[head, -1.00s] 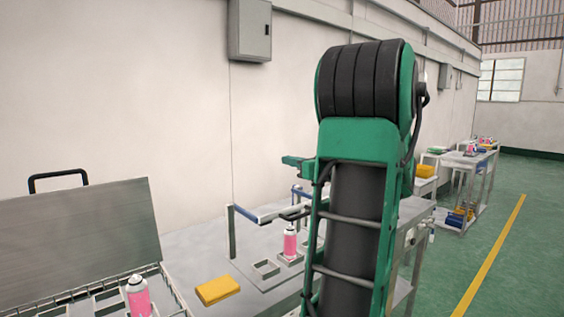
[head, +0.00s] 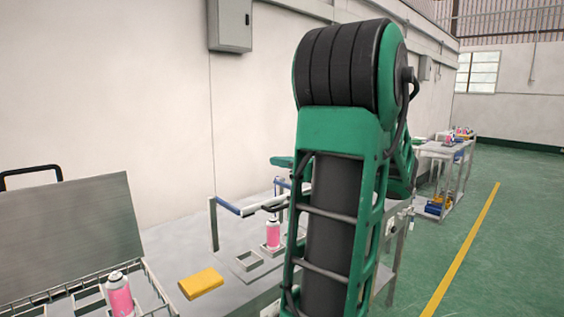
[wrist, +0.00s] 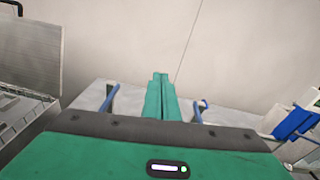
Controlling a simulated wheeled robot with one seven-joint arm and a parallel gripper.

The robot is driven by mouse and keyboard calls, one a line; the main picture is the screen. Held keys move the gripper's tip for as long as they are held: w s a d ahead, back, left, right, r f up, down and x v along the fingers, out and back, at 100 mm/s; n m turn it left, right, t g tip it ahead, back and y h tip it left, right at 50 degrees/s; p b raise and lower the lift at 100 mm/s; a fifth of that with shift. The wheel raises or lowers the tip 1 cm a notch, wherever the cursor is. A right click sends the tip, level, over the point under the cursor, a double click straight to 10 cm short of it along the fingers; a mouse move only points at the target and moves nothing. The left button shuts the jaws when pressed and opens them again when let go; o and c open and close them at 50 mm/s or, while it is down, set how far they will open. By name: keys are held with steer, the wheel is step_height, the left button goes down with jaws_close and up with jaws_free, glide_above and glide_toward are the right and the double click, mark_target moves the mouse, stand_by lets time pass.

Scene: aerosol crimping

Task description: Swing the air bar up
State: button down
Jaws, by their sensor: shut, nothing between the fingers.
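The air bar (head: 226,206) is a frame with blue side pieces and a grey rod, held on a post above the bench. It looks roughly level, over a pink-and-white can (head: 273,236) standing at a small square holder. My gripper (wrist: 160,75) is shut and empty, its green fingers pointing away toward the wall. In the wrist view a blue piece (wrist: 110,98) lies left of the fingers and another (wrist: 204,104) right of them, both apart from them. In the head view my arm hides the bar's right part, and only a green tip (head: 281,161) of the gripper shows.
A yellow block (head: 201,283) lies on the bench near an empty square holder (head: 247,261). A rack with a raised grey lid (head: 75,240) and another pink can (head: 119,295) stands at left. The wall is close behind. Green floor at right is open.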

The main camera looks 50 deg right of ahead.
steer(key=w+a+f+n+g+y, duration=0.2)
steer(key=a+f+n+g, duration=0.2)
steer(key=a+f+n, duration=0.4)
steer(key=w+a+f+n+g+y, duration=0.2)
steer(key=a+f+n+g, duration=0.1)
steer(key=a+f+n, duration=0.6)
steer(key=s+a+f+n+g, duration=0.2)
steer(key=s+a+n+g, duration=0.1)
steer(key=s, duration=0.4)
steer(key=s+a+f+n+g, duration=0.2)
steer(key=s+a+n+g, duration=0.1)
steer(key=s+n, duration=0.3)
steer(key=s+a+f+n+g+h, duration=0.1)
steer(key=s+a+f+n+g, duration=0.1)
steer(key=s, duration=0.7)
steer(key=shift+a+f+n+g, duration=0.15)
steer(key=shift+a+n+g, duration=0.5)
steer(key=shift+n+g, duration=0.4)
steer(key=shift+t, duration=0.25)
